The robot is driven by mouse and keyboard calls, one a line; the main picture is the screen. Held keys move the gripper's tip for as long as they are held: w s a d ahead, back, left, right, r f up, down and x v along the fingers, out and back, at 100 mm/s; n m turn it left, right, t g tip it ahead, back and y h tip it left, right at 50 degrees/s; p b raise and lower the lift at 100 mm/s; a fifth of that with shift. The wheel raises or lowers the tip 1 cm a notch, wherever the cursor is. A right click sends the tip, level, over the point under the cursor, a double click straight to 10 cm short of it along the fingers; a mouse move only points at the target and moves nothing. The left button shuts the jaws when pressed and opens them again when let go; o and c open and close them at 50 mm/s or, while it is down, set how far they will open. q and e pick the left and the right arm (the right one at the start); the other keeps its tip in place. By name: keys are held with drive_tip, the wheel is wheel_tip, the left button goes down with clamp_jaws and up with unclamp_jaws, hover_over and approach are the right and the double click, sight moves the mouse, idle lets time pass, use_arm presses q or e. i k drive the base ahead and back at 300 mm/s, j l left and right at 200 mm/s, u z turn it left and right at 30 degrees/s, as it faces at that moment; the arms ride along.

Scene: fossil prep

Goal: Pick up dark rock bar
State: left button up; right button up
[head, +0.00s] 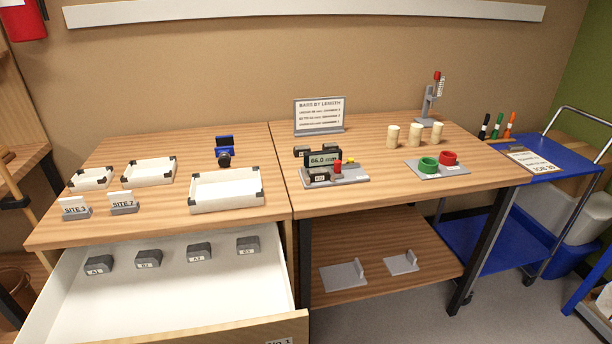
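Several dark grey rock bars with white labels lie in a row in the open white drawer: one at the left (99,264), a second (148,258), a third (199,252) and one at the right (248,244). The label text is too small to read surely. A small dark labelled block (319,178) sits on the grey measuring device (345,178), whose display reads about 66.0 mm. I cannot tell which dark piece the task means. Neither of my grippers is in view.
Open trays (226,205) and site signs (75,209) stand on the left table, with a blue device (225,151) behind. The right table holds a sign (319,115), cream cylinders (392,136) and green (428,164) and red rings (447,158). The drawer front (250,330) juts out.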

sight(319, 174)
drive_tip(key=l+u, duration=0.1)
drive_tip(key=u, duration=0.25)
drive_tip(key=i+l+u, duration=0.1)
drive_tip(key=u, duration=0.3)
drive_tip(key=l+u, duration=0.15)
drive_tip(key=u, duration=0.2)
drive_tip(key=l+u, duration=0.3)
drive_tip(key=k+l+u, duration=0.1)
drive_tip(key=l+u, duration=0.2)
drive_tip(key=l, duration=0.2)
drive_tip(key=k+l+u, duration=0.15)
drive_tip(key=l, duration=0.3)
drive_tip(key=k+l+u, duration=0.2)
drive_tip(key=l, duration=0.25)
drive_tip(key=k+l, duration=0.1)
drive_tip(key=l, duration=0.35)
drive_tip(key=k+l+u, duration=0.1)
drive_tip(key=l, duration=0.35)
